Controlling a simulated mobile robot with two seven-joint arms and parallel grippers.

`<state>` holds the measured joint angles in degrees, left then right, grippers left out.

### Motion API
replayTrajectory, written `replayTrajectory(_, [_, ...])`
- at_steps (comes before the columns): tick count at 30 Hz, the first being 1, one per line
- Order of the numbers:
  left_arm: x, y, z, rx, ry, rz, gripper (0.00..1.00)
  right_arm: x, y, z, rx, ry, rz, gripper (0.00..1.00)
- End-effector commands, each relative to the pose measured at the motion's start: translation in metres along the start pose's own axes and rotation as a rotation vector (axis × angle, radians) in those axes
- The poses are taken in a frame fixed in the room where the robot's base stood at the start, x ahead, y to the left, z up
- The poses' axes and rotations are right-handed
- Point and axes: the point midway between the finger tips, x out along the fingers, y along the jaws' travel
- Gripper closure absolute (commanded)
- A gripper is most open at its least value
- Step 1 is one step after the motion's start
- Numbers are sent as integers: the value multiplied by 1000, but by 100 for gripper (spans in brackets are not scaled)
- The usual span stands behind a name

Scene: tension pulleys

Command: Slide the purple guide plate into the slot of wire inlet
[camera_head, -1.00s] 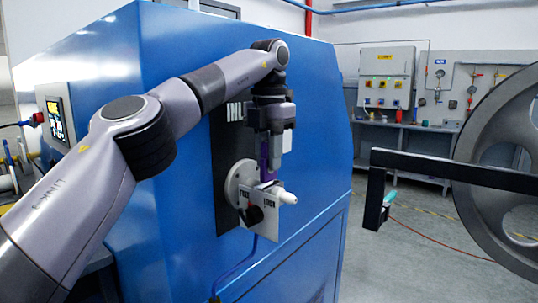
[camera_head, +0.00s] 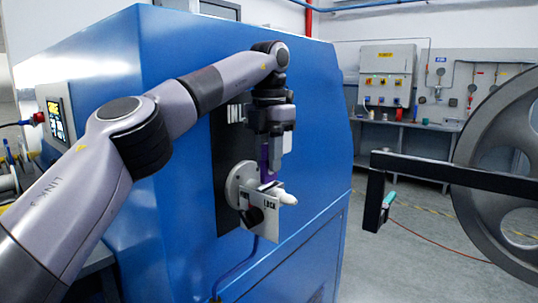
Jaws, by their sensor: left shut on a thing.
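The wire inlet (camera_head: 240,188) is a pale round flange on a dark panel on the blue machine's side. A white labelled plate (camera_head: 262,222) and a white nozzle (camera_head: 286,197) stand out from it. My left gripper (camera_head: 272,160) points down just above the inlet, shut on the purple guide plate (camera_head: 265,158). Only a narrow strip of the purple plate shows. Its lower end is at the inlet's top; I cannot tell how deep it sits in the slot. My right gripper is out of view.
The blue machine (camera_head: 172,70) fills the middle. A workbench (camera_head: 425,145) with a control box (camera_head: 386,75) is at the back.

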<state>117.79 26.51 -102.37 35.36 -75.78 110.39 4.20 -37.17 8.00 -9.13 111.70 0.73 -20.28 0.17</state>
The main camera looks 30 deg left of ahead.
Motion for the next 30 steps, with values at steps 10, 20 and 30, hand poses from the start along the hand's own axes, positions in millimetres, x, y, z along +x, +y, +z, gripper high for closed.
replayTrajectory(10, [3,0,0,0,0,0,100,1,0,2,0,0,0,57])
replayTrajectory(20, [14,0,0,0,0,-1,100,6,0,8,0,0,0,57])
replayTrajectory(30, [26,0,0,0,0,0,100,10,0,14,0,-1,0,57])
